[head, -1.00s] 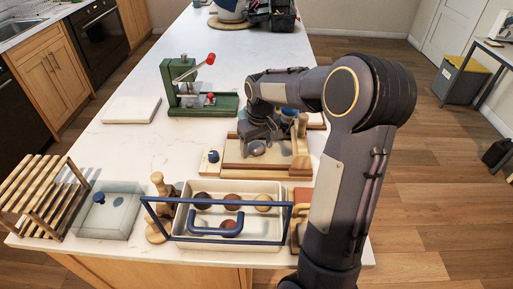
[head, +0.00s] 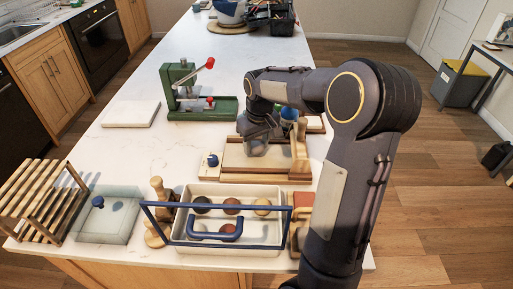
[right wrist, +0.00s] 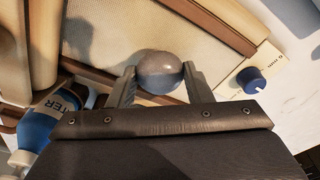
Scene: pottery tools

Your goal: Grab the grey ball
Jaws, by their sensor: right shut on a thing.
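The grey ball (right wrist: 160,72) shows in the right wrist view, held between the two fingers of my right gripper (right wrist: 157,84). In the head view my right gripper (head: 257,148) is low over the wooden board with a canvas-like top (head: 231,157), and it mostly hides the ball. The right gripper is shut on the ball, with one finger on each side. The ball is at the board's surface; I cannot tell whether it is touching it. My left gripper is not in view.
A tray (head: 186,226) with several brown and tan balls and a blue handle frame stands in front. A green press (head: 205,108) stands behind. A blue-knobbed block (head: 209,162) is left of the board. A blue bottle (right wrist: 38,126) is close to the gripper.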

